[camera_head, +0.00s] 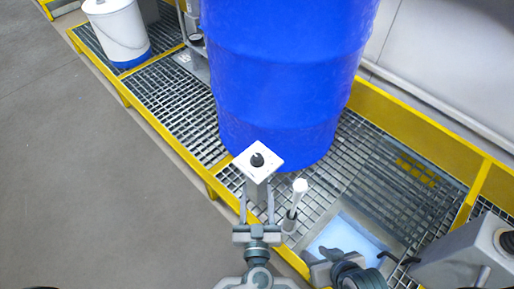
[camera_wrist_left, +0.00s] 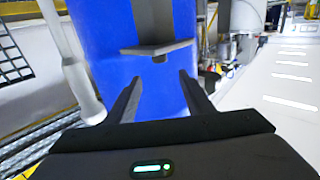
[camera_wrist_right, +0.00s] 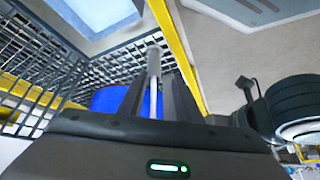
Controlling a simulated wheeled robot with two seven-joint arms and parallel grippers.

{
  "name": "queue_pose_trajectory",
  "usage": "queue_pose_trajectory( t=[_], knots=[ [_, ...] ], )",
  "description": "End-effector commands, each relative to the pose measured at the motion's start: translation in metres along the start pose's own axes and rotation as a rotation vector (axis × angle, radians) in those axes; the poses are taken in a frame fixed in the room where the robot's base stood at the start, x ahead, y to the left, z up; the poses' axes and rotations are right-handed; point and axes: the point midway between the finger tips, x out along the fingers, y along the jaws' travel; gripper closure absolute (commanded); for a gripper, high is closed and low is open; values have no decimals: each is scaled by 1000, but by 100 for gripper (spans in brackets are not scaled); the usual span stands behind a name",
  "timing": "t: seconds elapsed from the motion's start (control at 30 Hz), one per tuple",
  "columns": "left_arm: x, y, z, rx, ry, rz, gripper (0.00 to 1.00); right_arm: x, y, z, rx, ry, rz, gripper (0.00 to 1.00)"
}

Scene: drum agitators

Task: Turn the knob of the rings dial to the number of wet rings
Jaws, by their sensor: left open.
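The dial is a white square plate (camera_head: 248,168) with a black knob (camera_head: 257,160) in its middle, on a grey post in front of the blue drum. Its markings are too small to read. In the left wrist view the plate (camera_wrist_left: 135,49) appears upside down, with the knob (camera_wrist_left: 158,59) ahead of the fingers. My left gripper (camera_head: 257,205) is open and empty, just short of the dial. A white-topped rod (camera_head: 299,186) stands right of the dial. My right gripper (camera_wrist_right: 158,95) has a grey and white rod between its fingers; I cannot tell whether they touch it. No wet rings are discernible.
The large blue drum (camera_head: 280,75) stands on a metal grating with yellow edging (camera_head: 140,110). A white bucket (camera_head: 118,30) is at the back left. A pale blue panel (camera_head: 345,237) and grey box (camera_head: 465,255) are at right. The floor at left is clear.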

Motion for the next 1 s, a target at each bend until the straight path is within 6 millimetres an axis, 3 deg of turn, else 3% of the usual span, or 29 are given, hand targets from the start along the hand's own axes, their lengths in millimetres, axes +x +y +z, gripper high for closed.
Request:
queue_pose_trajectory(
  t=[0.47,0.67,1.0],
  knots=[
    [12,0,0,3,-3,0,53,-2,2,1,0,-14,6,69],
    [38,0,-1,2,-2,-1,53,-5,5,5,0,-43,16,69],
    [98,0,-1,3,-2,-1,53,-11,18,18,3,-127,48,69]
  ],
)
